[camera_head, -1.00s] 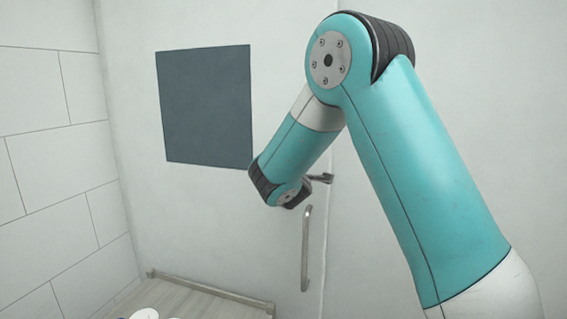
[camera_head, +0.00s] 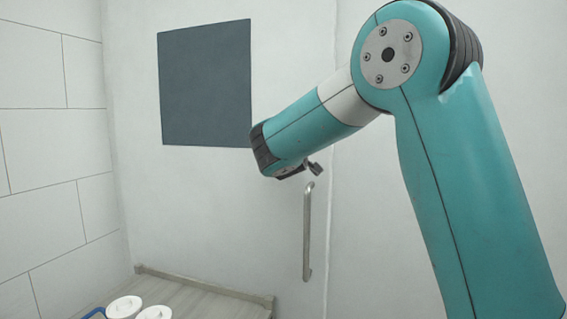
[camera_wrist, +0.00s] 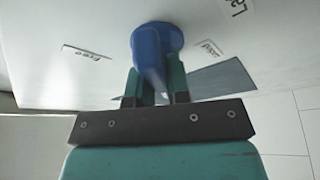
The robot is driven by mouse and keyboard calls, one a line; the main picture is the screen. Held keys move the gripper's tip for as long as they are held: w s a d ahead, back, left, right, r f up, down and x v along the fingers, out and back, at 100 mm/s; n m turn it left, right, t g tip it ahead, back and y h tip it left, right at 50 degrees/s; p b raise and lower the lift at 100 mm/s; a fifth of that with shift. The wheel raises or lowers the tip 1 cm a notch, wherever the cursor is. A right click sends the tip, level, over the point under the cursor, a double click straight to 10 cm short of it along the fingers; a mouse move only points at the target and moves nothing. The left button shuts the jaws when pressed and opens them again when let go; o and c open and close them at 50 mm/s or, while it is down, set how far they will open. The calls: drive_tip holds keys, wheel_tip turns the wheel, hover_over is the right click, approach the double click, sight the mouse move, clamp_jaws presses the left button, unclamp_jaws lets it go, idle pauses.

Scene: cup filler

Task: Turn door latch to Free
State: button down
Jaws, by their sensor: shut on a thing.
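The blue door latch (camera_wrist: 157,48) shows in the wrist view, with a round hub on the pale door and a lever reaching down between my fingers. My gripper (camera_wrist: 158,88) is shut on this lever, one finger on each side. A "Free" label (camera_wrist: 87,52) is on the door left of the hub, and another label (camera_wrist: 211,48), hard to read, is to its right. The lever points between the two labels, toward my gripper. In the head view my arm's end is by the door's right edge; I cannot make out the blue latch there.
In the head view, a vertical metal handle (camera_head: 308,232) is on the door below my wrist. A dark square panel (camera_head: 205,82) is on the door to the left. White round lids (camera_head: 125,306) show at the bottom left, before a low wooden ledge (camera_head: 205,284).

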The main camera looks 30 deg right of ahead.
drive_tip(key=m+h+b, duration=0.1)
drive_tip(key=m+b, duration=0.2)
drive_tip(key=b, duration=0.2)
drive_tip(key=f+m+h+b, duration=0.1)
drive_tip(key=m+h+b, duration=0.1)
drive_tip(key=m+b, duration=0.2)
drive_tip(key=shift+f+g+b, duration=0.1)
drive_tip(key=shift+g+b, duration=0.2)
drive_tip(key=shift+b, duration=0.95)
drive_tip(key=m+b, duration=0.1)
drive_tip(key=m+g+h+b, duration=0.1)
drive_tip(key=m+b, duration=0.1)
drive_tip(key=m+h+b, duration=0.1)
drive_tip(key=m, duration=0.1)
drive_tip(key=shift+r, duration=0.25)
drive_tip(key=shift+r+m+g+h+b, duration=0.25)
drive_tip(key=shift+m+g+h+b, duration=0.6)
drive_tip(key=shift+m, duration=0.85)
drive_tip(key=shift+r+m+b, duration=0.1)
drive_tip(key=shift+m+b, duration=0.2)
drive_tip(key=shift+b, duration=0.05)
drive_tip(key=c, duration=1.1)
unclamp_jaws()
